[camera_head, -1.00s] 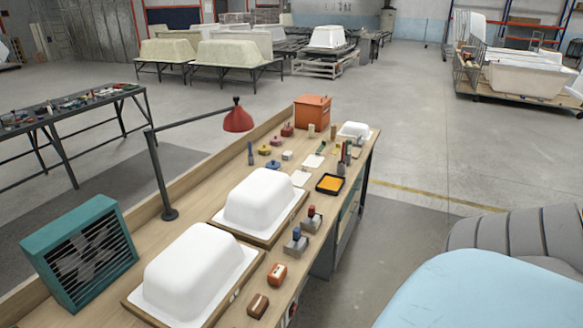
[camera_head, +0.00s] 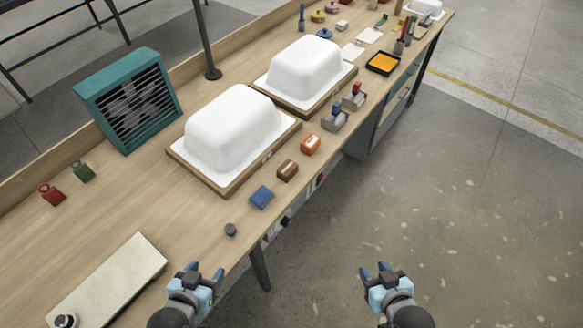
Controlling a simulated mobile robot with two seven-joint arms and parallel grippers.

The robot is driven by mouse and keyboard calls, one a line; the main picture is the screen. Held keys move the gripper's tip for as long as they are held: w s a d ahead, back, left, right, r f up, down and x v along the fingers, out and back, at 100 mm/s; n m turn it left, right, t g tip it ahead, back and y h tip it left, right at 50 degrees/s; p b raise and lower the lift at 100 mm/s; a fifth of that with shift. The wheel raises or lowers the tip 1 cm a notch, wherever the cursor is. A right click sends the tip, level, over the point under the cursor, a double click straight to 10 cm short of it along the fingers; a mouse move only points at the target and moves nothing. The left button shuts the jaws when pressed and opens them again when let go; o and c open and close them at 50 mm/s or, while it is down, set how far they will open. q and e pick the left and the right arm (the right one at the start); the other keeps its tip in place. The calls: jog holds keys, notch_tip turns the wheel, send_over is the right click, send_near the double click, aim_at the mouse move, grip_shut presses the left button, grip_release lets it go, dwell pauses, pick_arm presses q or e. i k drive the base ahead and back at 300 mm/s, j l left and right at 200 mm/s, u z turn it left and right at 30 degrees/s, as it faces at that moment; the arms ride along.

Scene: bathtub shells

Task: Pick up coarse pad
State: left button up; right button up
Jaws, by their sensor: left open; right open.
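A brown block (camera_head: 288,170), an orange block (camera_head: 310,145) and a flat blue pad (camera_head: 262,197) lie in a row along the bench's front edge. I cannot tell by sight which one is the coarse pad. My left gripper (camera_head: 204,271) is open and empty at the near front edge of the bench, below and left of the blue pad. My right gripper (camera_head: 374,270) is open and empty over the floor, to the right of the bench and apart from all the blocks.
Two white tub shells (camera_head: 232,130) (camera_head: 305,65) on wooden boards fill the bench's middle. A teal fan (camera_head: 128,100) stands behind. A small dark knob (camera_head: 231,229), a pale board (camera_head: 108,282) and red and green weights (camera_head: 52,194) (camera_head: 82,171) lie nearer. Floor at right is clear.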

aim_at(289, 169)
jog(key=u, duration=1.25)
jog(key=z, duration=1.25)
jog(key=i+l+u, duration=0.15)
jog(key=l, duration=0.3)
jog(key=i+l+u, duration=0.1)
jog(key=l, duration=0.4)
jog(key=i+l+u, duration=0.15)
jog(key=l, duration=0.4)
jog(key=i+l+u, duration=0.15)
jog(key=l, duration=0.35)
jog(key=i+l+u, duration=0.1)
jog(key=l, duration=0.45)
jog(key=i, duration=0.05)
